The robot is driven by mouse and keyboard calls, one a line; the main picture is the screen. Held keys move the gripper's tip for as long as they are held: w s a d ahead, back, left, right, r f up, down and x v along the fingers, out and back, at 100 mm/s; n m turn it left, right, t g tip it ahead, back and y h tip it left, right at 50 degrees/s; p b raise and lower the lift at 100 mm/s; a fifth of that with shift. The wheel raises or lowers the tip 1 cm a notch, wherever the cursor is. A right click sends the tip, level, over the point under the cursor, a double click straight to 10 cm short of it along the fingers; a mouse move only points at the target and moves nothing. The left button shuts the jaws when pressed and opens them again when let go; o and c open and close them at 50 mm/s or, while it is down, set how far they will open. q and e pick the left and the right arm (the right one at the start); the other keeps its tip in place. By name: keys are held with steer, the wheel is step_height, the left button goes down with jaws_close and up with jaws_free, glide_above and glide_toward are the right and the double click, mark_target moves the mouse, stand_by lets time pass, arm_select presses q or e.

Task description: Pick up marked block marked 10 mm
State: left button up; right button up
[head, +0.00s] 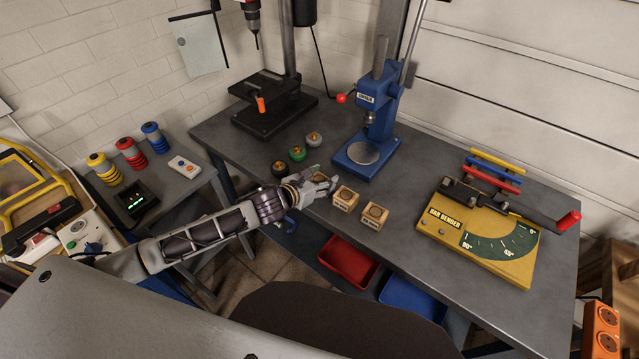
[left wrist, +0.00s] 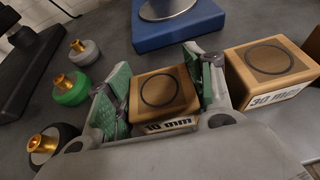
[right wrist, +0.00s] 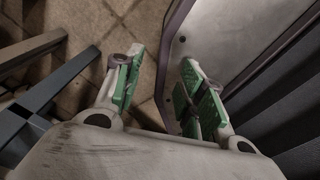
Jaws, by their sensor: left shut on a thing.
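The wooden block marked 10 mm (left wrist: 162,92) sits between the green-padded fingers of my left gripper (left wrist: 160,82), its label facing the wrist camera. My left gripper is shut on this block. In the head view my left gripper (head: 318,187) is at the workbench, left of two other wooden blocks, and it hides most of the held block. My right gripper (right wrist: 160,82) is open and empty, above the floor in the right wrist view.
A block marked 30 mm (left wrist: 270,70) stands just right of the held one; another wooden block (head: 374,216) is further right. Black, green and grey knobs with brass tops (left wrist: 70,92) stand left. A blue press (head: 368,150) is behind, a yellow bar bender (head: 480,235) at right.

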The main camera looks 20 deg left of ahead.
mark_target(321, 178)
arm_select(q)
steer(key=shift+r, duration=0.8)
step_height(321, 178, up, 8)
steer(key=shift+f+p, duration=0.15)
steer(key=shift+p, duration=0.2)
steer(key=shift+r, duration=0.35)
arm_select(e)
steer(key=shift+a+r, duration=0.3)
steer(key=shift+r, duration=0.05)
steer(key=shift+s+a, duration=0.15)
steer(key=shift+a, duration=0.6)
steer(key=shift+d, duration=0.15)
